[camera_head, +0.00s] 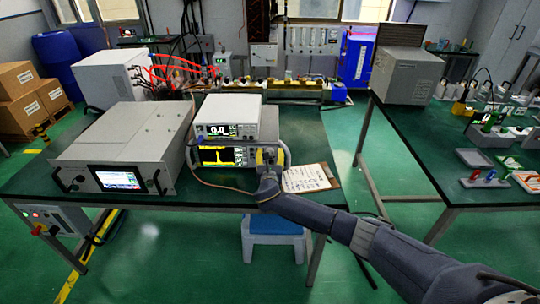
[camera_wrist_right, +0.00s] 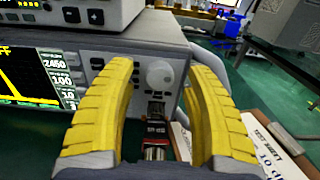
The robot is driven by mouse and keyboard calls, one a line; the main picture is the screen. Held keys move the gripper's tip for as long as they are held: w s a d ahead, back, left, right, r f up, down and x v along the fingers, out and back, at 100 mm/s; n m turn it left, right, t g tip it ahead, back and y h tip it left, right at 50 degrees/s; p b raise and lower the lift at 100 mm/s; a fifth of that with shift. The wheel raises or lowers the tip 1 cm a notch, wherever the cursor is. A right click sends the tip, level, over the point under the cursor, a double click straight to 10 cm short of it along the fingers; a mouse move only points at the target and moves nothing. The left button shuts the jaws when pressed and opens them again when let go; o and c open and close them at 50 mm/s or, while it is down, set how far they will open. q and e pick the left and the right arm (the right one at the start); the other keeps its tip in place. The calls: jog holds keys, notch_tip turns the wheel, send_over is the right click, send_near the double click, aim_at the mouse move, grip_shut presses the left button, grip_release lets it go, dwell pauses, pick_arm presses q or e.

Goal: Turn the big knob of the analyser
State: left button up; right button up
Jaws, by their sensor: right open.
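The analyser (camera_head: 222,156) stands on the green table with a lit yellow trace on its screen. A white instrument (camera_head: 228,118) showing "0.0" sits on top of it. The big knob (camera_wrist_right: 159,74) is pale and round, on the analyser's front panel in the right wrist view. My right gripper (camera_wrist_right: 158,75) is open, with its yellow fingers to the left and right of the knob; I cannot tell whether they touch it. In the head view the right gripper (camera_head: 269,157) covers the panel's right end and hides the knob. My left gripper is not in view.
A dark and red connector (camera_wrist_right: 155,130) sticks out below the knob, between the fingers. A clipboard with paper (camera_head: 307,178) lies right of the analyser. A grey unit with a touchscreen (camera_head: 122,150) stands to the left. A blue stool (camera_head: 272,228) is below the table edge.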

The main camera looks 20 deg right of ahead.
grip_shut()
dwell(0.5)
jog(key=m, duration=0.3)
jog(key=shift+m, duration=0.3)
jog(key=shift+d+m, duration=0.1)
jog(key=shift+m, duration=1.3)
jog(key=shift+r, duration=0.1)
grip_release()
